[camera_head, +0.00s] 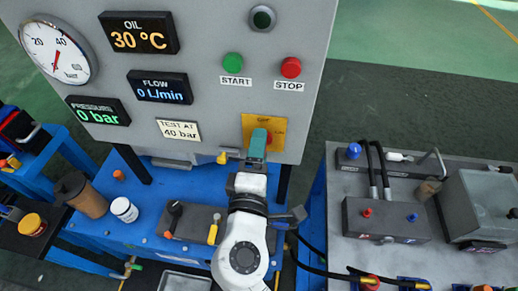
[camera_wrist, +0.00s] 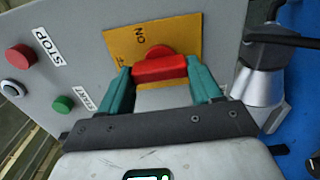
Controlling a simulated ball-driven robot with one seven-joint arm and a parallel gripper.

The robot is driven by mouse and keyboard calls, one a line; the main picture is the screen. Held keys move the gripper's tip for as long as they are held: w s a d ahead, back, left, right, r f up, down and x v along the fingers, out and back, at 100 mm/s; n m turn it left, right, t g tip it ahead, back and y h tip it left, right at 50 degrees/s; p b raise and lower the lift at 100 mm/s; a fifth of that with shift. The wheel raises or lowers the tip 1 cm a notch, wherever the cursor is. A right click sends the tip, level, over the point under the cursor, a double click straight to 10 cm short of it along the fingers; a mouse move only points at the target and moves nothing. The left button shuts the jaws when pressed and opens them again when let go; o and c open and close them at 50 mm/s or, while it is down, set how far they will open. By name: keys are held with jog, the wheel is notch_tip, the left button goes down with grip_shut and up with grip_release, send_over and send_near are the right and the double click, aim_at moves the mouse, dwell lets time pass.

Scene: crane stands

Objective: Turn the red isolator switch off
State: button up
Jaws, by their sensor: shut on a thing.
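The red isolator switch (camera_wrist: 160,68) sits on a yellow plate (camera_wrist: 180,38) on the grey panel. Its red bar handle lies between the two green fingers of my gripper (camera_wrist: 159,75), which is shut on it. An "ON" label shows on the plate beyond the handle in the wrist view. In the head view my gripper (camera_head: 257,146) reaches up to the yellow plate (camera_head: 278,125) and hides most of the switch. The small lettering at the plate's top and right is hard to read there.
Green START (camera_head: 233,64) and red STOP (camera_head: 291,67) buttons sit above the switch. A gauge (camera_head: 54,50) and displays fill the panel's left. A brown cup (camera_head: 82,195) and white jar (camera_head: 124,209) stand on the blue bench. A grey bench (camera_head: 345,170) with hoses is at right.

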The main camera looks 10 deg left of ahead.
jog(key=shift+a, duration=0.1)
jog(key=o, duration=1.1)
jog(key=shift+c, duration=0.2)
jog(key=s+b, duration=0.2)
jog(key=s, duration=0.9)
jog(key=shift+a, duration=0.15)
